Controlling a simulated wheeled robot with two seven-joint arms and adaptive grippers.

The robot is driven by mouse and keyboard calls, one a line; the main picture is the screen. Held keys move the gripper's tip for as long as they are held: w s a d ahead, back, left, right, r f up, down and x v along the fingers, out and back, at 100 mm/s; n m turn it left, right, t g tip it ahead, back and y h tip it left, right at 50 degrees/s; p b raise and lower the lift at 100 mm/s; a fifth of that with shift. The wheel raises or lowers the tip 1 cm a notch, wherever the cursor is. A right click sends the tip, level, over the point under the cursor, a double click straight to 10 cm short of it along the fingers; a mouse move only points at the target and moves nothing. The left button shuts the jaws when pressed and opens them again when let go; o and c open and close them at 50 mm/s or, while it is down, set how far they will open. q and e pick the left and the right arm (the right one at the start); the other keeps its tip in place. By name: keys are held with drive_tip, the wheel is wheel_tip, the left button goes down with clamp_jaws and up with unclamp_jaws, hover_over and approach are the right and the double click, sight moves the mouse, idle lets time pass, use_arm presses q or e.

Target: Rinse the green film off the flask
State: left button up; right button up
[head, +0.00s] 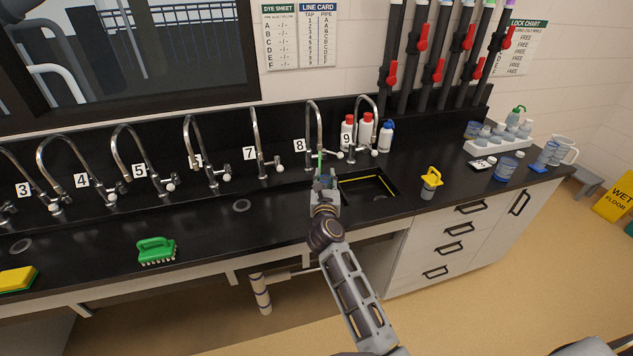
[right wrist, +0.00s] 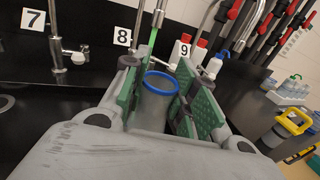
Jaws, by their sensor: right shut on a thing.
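My right gripper (head: 323,186) reaches over the counter to just below tap 8 (head: 314,125). In the right wrist view its green-padded fingers (right wrist: 160,105) are shut on a clear, greyish flask with a blue rim (right wrist: 153,112), its mouth facing up. A thin green strip (right wrist: 153,42), which looks like a green stream, hangs under the spout of tap 8, close to the flask's mouth. I cannot tell whether it enters the flask. Whether green film is on the flask is unclear. My left gripper is out of view.
A dark sink (head: 378,187) opens right of my gripper. Tap 9 (head: 368,120) stands behind it, near red-capped bottles (head: 365,128). A yellow-handled item (head: 430,183) stands right of the sink. A green brush (head: 157,250) lies left. A "DYE SHEET" (head: 281,40) hangs on the wall.

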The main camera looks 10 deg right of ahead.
drive_tip(key=shift+s+r+p, duration=0.65)
drive_tip(key=shift+s+p, duration=0.1)
drive_tip(key=shift+s, duration=0.1)
drive_tip(key=shift+s+r+p, duration=0.65)
drive_tip(key=shift+s+p, duration=0.1)
drive_tip(key=shift+s, duration=0.05)
